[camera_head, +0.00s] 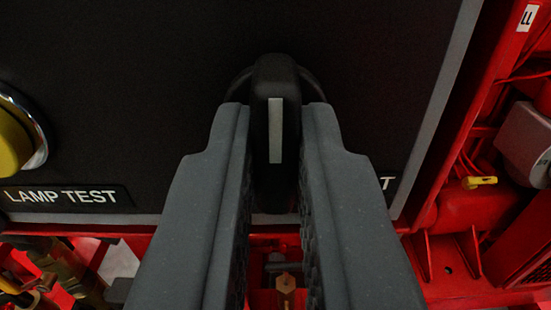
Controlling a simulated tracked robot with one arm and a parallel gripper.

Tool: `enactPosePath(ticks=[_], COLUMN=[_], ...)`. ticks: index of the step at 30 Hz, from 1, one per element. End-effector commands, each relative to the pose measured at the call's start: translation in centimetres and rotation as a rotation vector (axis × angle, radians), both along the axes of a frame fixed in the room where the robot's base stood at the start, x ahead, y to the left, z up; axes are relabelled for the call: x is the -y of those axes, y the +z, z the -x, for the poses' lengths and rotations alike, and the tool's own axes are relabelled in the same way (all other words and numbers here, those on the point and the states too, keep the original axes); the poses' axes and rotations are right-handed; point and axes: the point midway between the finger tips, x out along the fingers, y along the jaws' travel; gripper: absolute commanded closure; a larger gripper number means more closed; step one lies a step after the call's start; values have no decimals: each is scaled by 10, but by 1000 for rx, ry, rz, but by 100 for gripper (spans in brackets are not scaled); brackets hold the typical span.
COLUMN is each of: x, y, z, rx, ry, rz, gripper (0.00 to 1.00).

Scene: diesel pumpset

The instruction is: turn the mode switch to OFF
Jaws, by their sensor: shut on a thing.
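The mode switch (275,85) is a black knob with a pale grey pointer line on a dark panel. Its handle stands upright in the picture, with the line vertical. My gripper (275,115) has one grey finger on each side of the handle and is shut on it. The fingers hide the panel beside and below the knob, so the position label is mostly covered. Only a white letter "T" shows to the right of the right finger. No OFF marking is visible.
A yellow lamp test button (14,140) with a chrome ring sits at the left, above a "LAMP TEST" label (65,195). The dark panel (150,60) ends in a grey edge at right and below. Red pump machinery (470,210) lies beyond it.

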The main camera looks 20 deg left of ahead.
Motion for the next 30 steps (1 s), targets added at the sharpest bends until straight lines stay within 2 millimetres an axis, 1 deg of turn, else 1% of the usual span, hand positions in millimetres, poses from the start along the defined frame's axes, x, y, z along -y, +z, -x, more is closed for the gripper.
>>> enactPosePath(ticks=[5,6,7,8,17,20,26,30], x=[1,1,1,1,0,1,8,14], y=[1,1,1,1,1,1,1,0], z=[0,0,0,0,1,5,27,49], rx=[0,0,0,1,1,2,0,-2], ry=[-1,-1,-1,-1,0,0,0,0], rz=[-2,-2,-2,-1,-1,-2,-1,0], gripper=[100,81,72,67,67,67,67,67])
